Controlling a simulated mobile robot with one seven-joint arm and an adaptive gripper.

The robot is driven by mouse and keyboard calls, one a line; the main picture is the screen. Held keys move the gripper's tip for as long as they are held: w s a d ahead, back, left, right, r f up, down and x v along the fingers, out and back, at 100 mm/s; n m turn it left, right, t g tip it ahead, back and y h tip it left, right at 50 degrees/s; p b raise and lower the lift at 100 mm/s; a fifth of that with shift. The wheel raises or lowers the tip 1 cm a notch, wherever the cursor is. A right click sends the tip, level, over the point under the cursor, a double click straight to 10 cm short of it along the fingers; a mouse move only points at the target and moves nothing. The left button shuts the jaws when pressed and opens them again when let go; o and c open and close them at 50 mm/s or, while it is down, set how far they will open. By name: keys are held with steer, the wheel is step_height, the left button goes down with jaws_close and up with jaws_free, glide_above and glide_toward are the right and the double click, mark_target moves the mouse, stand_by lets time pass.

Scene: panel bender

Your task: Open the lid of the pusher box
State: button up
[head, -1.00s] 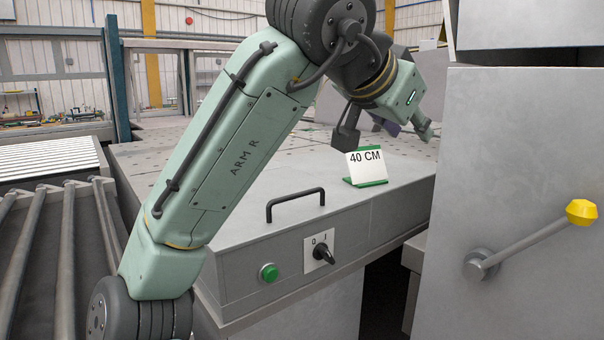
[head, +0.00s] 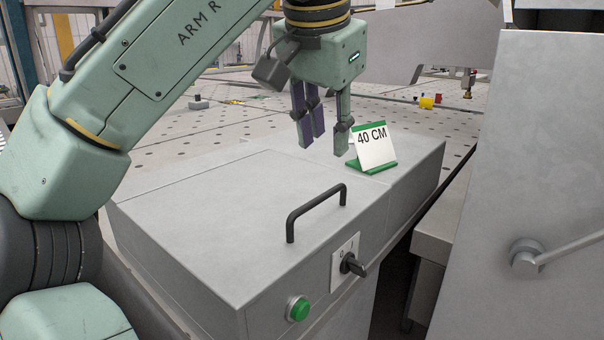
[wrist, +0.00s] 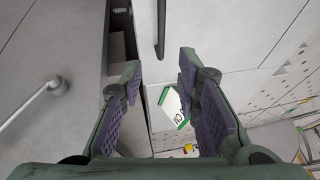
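The pusher box (head: 170,262) is a grey metal box with a flat lid (head: 220,205) that lies closed. A black bar handle (head: 316,210) stands on the lid near its front edge; its end shows at the top of the wrist view (wrist: 160,30). My gripper (head: 322,142) points down above the box, behind the handle and apart from it. Its fingers are spread and empty, with purple pads, as the wrist view also shows (wrist: 158,80).
A "40 CM" sign (head: 374,146) on a green stand sits on the box, close to my gripper. The front face has a green button (head: 298,308) and a rotary switch (head: 350,264). A grey cabinet with a lever (head: 565,248) stands at right. A perforated table (head: 200,125) lies behind.

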mark_target(329, 191)
steer(key=p+x, duration=0.1)
steer(key=x, duration=0.9)
steer(key=shift+w+f, duration=0.2)
steer(key=shift+f, duration=0.15)
jaws_close()
stand_by(0.5)
